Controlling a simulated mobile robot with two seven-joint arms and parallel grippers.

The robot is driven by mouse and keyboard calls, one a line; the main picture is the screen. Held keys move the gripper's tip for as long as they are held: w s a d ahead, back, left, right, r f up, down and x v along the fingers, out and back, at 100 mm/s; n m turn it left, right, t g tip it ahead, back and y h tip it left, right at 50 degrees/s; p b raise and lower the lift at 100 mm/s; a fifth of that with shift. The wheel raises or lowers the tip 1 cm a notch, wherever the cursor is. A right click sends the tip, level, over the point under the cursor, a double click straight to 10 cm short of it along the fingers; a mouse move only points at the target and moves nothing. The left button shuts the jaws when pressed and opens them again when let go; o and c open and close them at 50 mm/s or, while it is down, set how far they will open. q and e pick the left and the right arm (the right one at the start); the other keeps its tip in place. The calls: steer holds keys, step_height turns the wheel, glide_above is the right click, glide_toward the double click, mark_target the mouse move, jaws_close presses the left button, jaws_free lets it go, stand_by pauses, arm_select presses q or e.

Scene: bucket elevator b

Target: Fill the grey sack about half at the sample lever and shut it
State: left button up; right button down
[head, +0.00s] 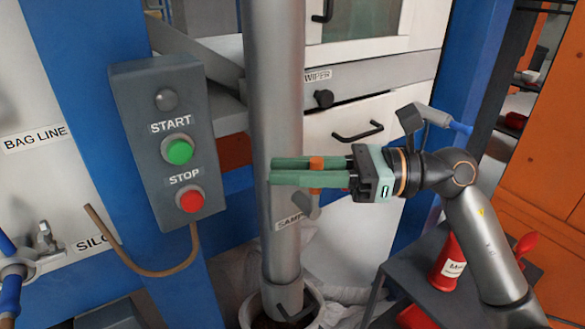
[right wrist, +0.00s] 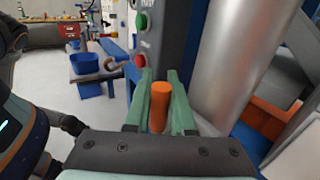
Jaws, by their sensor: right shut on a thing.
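My right gripper (head: 276,171) is in front of the grey vertical pipe (head: 275,90), its green fingers pointing left. It is shut on the orange lever handle (head: 316,163), which stands upright between the fingers in the right wrist view (right wrist: 160,105). A grey lever part (head: 307,206) shows just below the fingers, beside the partly hidden SAMPLE label (head: 287,222). At the pipe's lower end is a pale round-mouthed container (head: 247,312) with dark brown material inside. I cannot tell whether it is the grey sack. My left gripper is out of view.
A grey control box (head: 160,140) with a green START button (head: 179,151) and red STOP button (head: 190,200) hangs left of the pipe. A dark stand (head: 470,310) holding a red bottle (head: 449,264) is at lower right. Pale crumpled sheeting (head: 335,255) lies behind the pipe.

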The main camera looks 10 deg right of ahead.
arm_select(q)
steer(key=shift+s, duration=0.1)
arm_select(e)
steer(key=shift+a, duration=0.1)
stand_by(0.6)
steer(key=a+f+n+h+p, duration=0.1)
steer(key=h, duration=0.1)
steer(key=s+a+n+h+p, duration=0.1)
steer(key=h, duration=0.1)
steer(key=shift+a+f+n, duration=0.3)
steer(key=shift+f, duration=0.1)
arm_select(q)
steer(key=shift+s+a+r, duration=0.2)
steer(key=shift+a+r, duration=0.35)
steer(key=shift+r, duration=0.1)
arm_select(e)
steer(key=shift+s+a+f+n+h, duration=0.15)
steer(key=shift+a+f+n+h, duration=0.3)
steer(key=shift+h, duration=0.45)
steer(key=shift+d+f, duration=0.1)
steer(key=shift+f, duration=0.05)
steer(key=c, duration=0.8)
jaws_free()
steer(key=shift+o, duration=0.2)
